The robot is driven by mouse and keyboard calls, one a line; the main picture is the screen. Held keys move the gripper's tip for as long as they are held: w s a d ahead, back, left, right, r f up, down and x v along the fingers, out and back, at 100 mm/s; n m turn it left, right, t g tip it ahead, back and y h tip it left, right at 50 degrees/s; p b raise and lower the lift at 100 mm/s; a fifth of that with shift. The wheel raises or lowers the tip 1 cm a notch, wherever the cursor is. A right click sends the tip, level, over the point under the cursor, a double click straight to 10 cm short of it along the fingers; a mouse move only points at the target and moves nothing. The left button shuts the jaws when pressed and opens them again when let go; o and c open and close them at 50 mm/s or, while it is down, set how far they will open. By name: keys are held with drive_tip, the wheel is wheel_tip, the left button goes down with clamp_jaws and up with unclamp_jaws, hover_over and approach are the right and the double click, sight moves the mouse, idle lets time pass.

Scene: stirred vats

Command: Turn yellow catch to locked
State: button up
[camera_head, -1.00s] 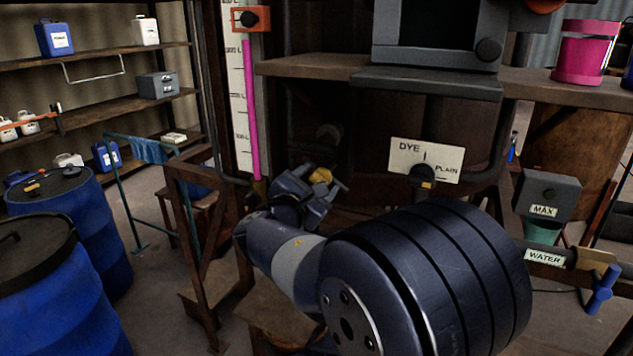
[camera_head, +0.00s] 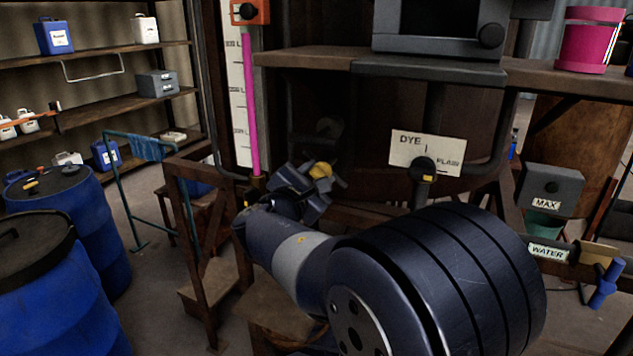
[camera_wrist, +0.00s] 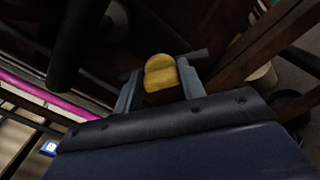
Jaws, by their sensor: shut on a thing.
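The yellow catch (camera_wrist: 160,75) sits between the two fingers of my gripper (camera_wrist: 160,82) in the wrist view. It is a rounded yellow piece with a crease across it. My gripper is shut on it. In the head view the yellow catch (camera_head: 320,171) shows as a small patch at the end of my gripper (camera_head: 325,180), low in front of the dark vat frame. The catch's mount and any locked marking are hidden or too dark to make out.
A level gauge (camera_head: 240,100) with a magenta column stands to the left. A shelf ledge (camera_head: 305,60) runs above. Blue drums (camera_head: 75,220) stand at the far left. A WATER valve (camera_head: 605,285) is at right.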

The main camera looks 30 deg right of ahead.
drive_tip(key=shift+s+d+f+m+b, duration=0.1)
drive_tip(key=shift+f+m+b, duration=0.1)
drive_tip(key=shift+m+b, duration=3.3)
drive_tip(key=shift+f+m+b, duration=0.2)
drive_tip(key=shift+m+b, duration=1.8)
drive_tip(key=shift+b, duration=3)
drive_tip(key=o, duration=1)
drive_tip(key=shift+r, duration=0.1)
drive_tip(key=shift+s, duration=0.1)
